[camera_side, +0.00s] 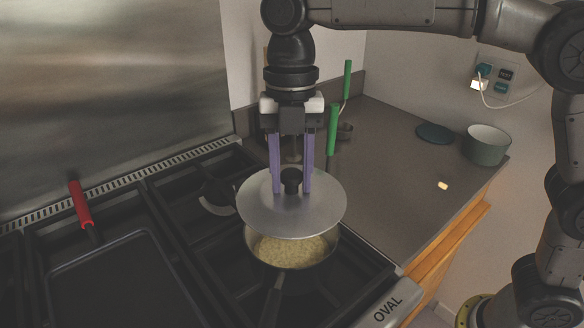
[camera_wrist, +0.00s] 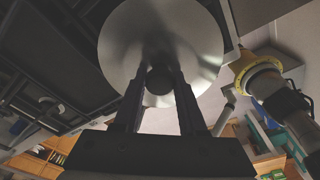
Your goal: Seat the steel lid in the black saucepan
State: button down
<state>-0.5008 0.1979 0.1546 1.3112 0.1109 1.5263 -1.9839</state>
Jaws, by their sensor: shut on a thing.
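The steel lid (camera_side: 262,218) is a round silver disc with a black knob (camera_side: 291,182). My gripper (camera_side: 292,188) is shut on the lid by this knob, with one purple finger on each side. The lid hangs above the black saucepan (camera_side: 284,280), apart from it at the front and set a little toward the back. The pan stands on the stove with its handle toward the camera and pale yellow food inside. The lid hides the pan's back rim. In the wrist view the lid (camera_wrist: 190,30) fills the upper middle, and the saucepan cannot be made out.
A griddle pan (camera_side: 120,275) with a red handle (camera_side: 80,204) lies at left on the stove. Green-handled utensils (camera_side: 333,130) stand behind the lid. A grey-green pot (camera_side: 487,145) and a dark blue disc (camera_side: 435,134) are on the counter. The counter's middle is mostly clear.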

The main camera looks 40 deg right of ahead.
notch_tip(320, 180, down, 7)
jog(key=shift+r, duration=0.15)
dwell(0.7)
jog(key=shift+c, duration=1.9)
grip_release()
